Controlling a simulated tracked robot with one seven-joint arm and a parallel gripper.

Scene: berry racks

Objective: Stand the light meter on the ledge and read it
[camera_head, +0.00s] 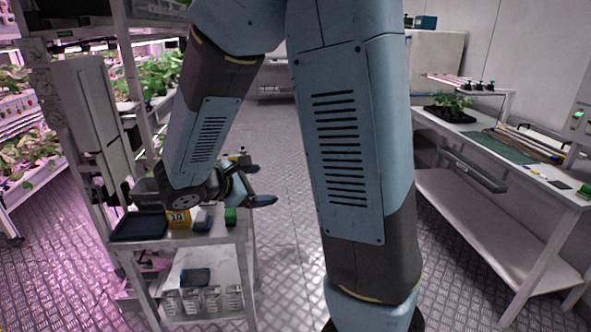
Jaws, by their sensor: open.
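My gripper (262,185) is left of centre, above the right end of a small cart. Its two dark fingers point right and stand apart, with nothing seen between them. I cannot surely pick out the light meter. Another small yellow and dark item (243,159) shows just behind the gripper. Which surface is the ledge is not clear. My arm hides the middle of the view.
The cart (200,238) carries a dark tray (139,226) at left and clear containers (203,301) on its lower shelf. Lit plant racks (150,85) stand behind and left. A workbench (558,178) with a green mat (502,146) stands right. The metal floor between is clear.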

